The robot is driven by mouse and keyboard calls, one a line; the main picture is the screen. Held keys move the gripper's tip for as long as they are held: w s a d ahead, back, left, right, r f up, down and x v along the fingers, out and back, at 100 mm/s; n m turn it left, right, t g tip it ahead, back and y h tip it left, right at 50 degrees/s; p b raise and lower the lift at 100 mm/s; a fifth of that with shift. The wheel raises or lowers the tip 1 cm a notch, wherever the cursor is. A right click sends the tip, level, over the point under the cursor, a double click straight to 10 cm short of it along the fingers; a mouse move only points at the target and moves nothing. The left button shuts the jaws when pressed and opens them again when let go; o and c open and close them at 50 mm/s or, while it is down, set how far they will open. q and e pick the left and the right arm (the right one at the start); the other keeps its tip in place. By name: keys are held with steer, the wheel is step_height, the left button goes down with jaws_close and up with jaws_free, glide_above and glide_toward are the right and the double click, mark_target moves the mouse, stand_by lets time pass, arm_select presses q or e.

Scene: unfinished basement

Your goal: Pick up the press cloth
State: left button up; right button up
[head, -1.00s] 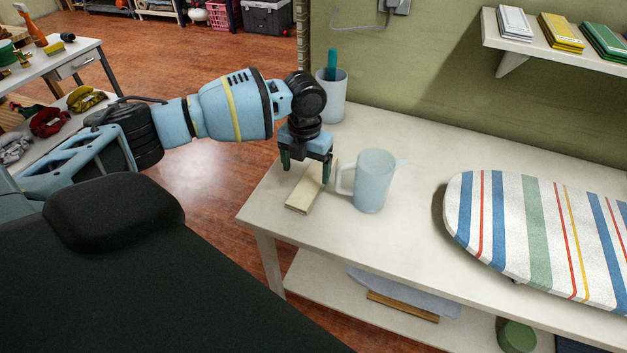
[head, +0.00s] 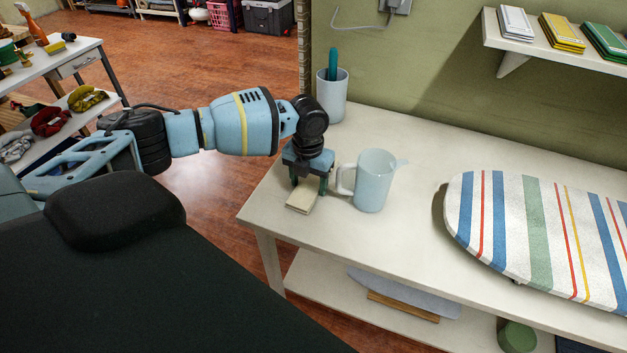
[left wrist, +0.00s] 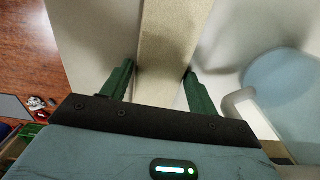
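The press cloth, seen as a long flat beige strip (head: 302,199), lies near the left end of the white table (head: 420,245). My left gripper (head: 310,188) points down over it and hides its far part. In the left wrist view the strip (left wrist: 168,45) runs between the two green fingers of the left gripper (left wrist: 160,75). The fingers are apart, one on each side of it, low near the tabletop. I cannot tell whether either finger touches it. My right gripper is not in view.
A pale blue measuring jug (head: 374,180) stands close to the right of the gripper, its handle towards it. A cup with a teal-handled tool (head: 332,95) stands behind. A striped ironing board (head: 540,235) lies at the right. The table's front left is clear.

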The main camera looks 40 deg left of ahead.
mark_target(309, 186)
arm_select(q)
steer(key=c, duration=0.5)
step_height(309, 186, up, 10)
steer(key=shift+r, duration=0.1)
stand_by(0.4)
